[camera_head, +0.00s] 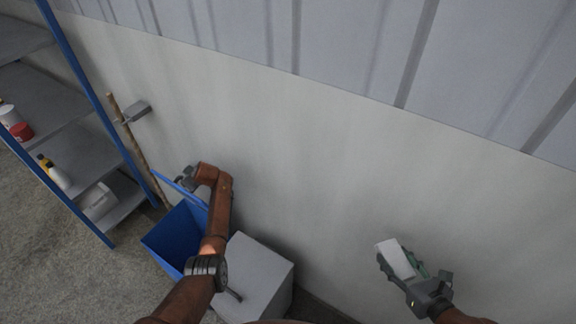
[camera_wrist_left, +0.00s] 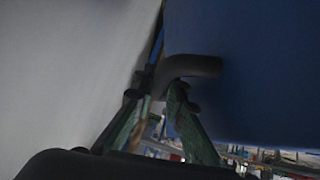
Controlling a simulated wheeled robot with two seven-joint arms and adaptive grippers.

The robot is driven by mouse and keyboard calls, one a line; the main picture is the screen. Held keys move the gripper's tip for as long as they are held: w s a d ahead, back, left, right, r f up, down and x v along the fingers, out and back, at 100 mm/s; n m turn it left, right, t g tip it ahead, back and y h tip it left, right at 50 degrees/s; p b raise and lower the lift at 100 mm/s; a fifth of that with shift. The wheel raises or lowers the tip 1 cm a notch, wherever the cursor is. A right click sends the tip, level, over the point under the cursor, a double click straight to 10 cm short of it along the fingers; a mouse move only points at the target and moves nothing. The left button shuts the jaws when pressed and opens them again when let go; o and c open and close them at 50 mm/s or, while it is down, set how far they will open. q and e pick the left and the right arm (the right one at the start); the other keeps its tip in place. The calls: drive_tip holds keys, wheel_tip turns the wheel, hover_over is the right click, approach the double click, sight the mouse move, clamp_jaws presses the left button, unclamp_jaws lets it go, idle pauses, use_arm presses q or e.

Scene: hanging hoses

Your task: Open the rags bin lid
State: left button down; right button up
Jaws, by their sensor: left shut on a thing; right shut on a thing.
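The blue rags bin (camera_head: 172,240) stands by the wall, and its open top shows a blue inside. Its blue lid (camera_head: 178,187) is raised at the back of the bin, seen nearly edge-on; it fills the right of the left wrist view (camera_wrist_left: 255,75). My left gripper (camera_head: 187,178) is at the lid's upper edge. In the left wrist view its green fingers (camera_wrist_left: 155,108) are shut at the dark curved handle (camera_wrist_left: 195,66) of the lid. My right gripper (camera_head: 402,262) is shut on a white block (camera_head: 395,257), away from the bin.
A grey box (camera_head: 255,275) stands right beside the bin. A blue-framed shelf (camera_head: 75,105) with bottles and containers is at the left. A wooden pole (camera_head: 136,145) leans in a grey wall bracket (camera_head: 136,111). The floor (camera_head: 75,275) at the lower left is clear.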

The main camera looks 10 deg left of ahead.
use_arm(q)
drive_tip(key=c, duration=2.2)
unclamp_jaws()
drive_tip(key=shift+w, duration=0.1)
drive_tip(key=shift+d, duration=0.1)
drive_tip(key=v, duration=1.2)
